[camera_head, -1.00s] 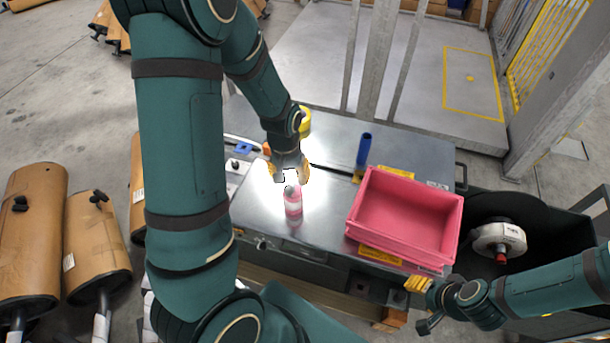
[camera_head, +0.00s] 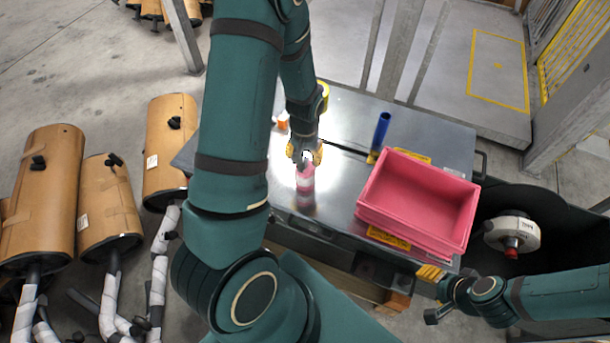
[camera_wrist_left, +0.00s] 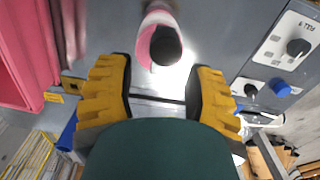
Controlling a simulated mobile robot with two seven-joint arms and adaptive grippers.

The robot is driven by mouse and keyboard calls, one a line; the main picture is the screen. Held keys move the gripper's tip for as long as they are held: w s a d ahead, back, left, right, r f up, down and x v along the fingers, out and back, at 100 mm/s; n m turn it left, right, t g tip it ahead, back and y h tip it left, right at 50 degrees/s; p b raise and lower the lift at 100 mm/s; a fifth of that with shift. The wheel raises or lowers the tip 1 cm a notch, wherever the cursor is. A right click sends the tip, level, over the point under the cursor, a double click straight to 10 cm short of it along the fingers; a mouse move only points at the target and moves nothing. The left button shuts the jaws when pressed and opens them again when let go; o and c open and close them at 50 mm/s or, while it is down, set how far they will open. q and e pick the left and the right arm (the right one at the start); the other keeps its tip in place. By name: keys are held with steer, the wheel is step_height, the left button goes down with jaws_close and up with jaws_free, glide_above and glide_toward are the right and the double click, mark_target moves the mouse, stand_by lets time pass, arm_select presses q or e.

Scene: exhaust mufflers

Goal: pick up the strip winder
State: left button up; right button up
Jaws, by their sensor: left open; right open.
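A pink-and-white cylinder (camera_head: 305,182) stands on the metal tabletop (camera_head: 335,205). It is probably the strip winder, though I cannot tell for sure. In the left wrist view the cylinder (camera_wrist_left: 160,38) shows its dark round end, ahead of the fingertips and centred between their lines. My left gripper (camera_head: 304,157) is open and empty, close to the cylinder's top, and hides part of it. The yellow-padded left fingers (camera_wrist_left: 158,90) are spread wide in the wrist view. My right gripper (camera_head: 436,291) is open beside the table's front right corner, holding nothing visible.
A pink bin (camera_head: 418,200) stands right of the cylinder. A blue upright tube (camera_head: 381,130) is behind it. A white reel-like part with a red knob (camera_head: 512,235) lies in the dark trough at right. Brown mufflers (camera_head: 108,210) stand on the floor at left. A control panel (camera_wrist_left: 290,45) shows in the wrist view.

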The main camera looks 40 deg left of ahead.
mark_target(305, 175)
arm_select(q)
steer(key=shift+w+f, duration=0.1)
steer(key=shift+f, duration=1.35)
jaws_close()
